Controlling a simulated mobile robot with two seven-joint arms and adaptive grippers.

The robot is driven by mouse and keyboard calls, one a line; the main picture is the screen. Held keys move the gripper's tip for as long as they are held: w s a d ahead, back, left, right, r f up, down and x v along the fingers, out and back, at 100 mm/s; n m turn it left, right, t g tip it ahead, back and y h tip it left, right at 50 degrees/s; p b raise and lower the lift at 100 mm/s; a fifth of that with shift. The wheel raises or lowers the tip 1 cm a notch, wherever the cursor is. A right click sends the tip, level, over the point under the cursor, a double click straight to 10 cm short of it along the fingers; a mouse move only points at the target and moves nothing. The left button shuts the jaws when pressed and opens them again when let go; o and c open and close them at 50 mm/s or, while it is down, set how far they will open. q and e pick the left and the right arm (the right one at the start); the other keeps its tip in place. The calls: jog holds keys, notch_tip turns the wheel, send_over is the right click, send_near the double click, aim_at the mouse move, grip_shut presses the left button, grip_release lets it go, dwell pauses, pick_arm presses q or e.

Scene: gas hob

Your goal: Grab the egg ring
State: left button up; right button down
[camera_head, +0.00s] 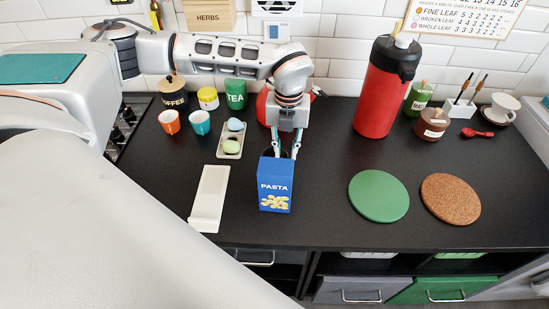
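I cannot make out an egg ring for certain; the space just behind the blue pasta box (275,187) is partly hidden by the box and my gripper. My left gripper (286,152) points down right behind that box, in the middle of the counter. Its two fingers are spread apart, with their tips low and partly covered by the box's top. I see nothing clearly held between them. My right gripper is not in view.
A tray (223,155) with two eggs and a white spoon rest (209,196) lie left of the box. A red kettle (263,106) is close behind the gripper. A red flask (380,90) and green mat (379,196) are to the right. The counter between box and mat is clear.

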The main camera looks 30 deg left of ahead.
pick_arm(q)
jog(key=shift+f, duration=0.9)
grip_shut()
